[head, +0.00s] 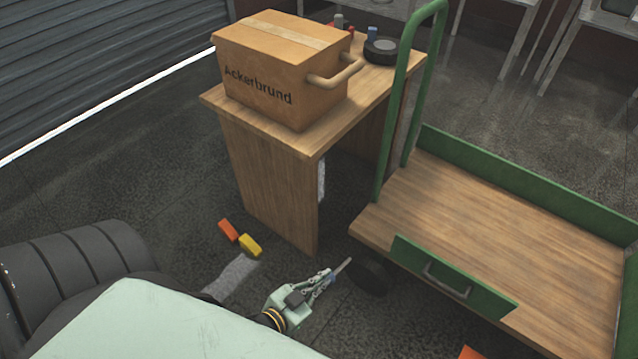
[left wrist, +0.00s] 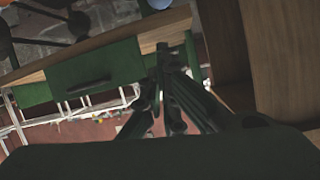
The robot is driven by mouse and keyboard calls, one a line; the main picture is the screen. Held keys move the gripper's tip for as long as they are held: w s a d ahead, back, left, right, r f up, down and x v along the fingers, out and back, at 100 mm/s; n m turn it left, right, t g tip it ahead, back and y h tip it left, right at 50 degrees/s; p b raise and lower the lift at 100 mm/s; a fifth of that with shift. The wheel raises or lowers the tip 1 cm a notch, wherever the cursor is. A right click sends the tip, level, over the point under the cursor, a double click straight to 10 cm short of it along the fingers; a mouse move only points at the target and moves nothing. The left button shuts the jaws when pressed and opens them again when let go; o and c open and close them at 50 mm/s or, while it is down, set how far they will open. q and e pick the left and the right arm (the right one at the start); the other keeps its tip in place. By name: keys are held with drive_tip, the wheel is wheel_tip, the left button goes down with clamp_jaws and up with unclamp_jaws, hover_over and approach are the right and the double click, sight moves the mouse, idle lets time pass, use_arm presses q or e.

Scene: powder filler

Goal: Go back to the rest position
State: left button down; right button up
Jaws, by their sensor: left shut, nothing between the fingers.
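My left gripper (head: 337,271) shows at the lower middle of the head view. It is shut and empty, and its fingers point toward the wooden cart. In the left wrist view its fingers (left wrist: 163,50) are together, with the green cart edge behind them. My right gripper is not in view.
The green-framed cart (head: 520,230) stands at the right, close to my left gripper. A wooden table (head: 270,190) carries a cardboard box (head: 270,70) and a black wheel (head: 381,50). An orange block (head: 228,230) and a yellow block (head: 250,245) lie on the floor. A rolled shutter (head: 90,60) is at the left.

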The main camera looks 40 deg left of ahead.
use_arm(q)
drive_tip(key=shift+s+r, duration=0.1)
drive_tip(key=shift+s, duration=0.2)
idle(0.4)
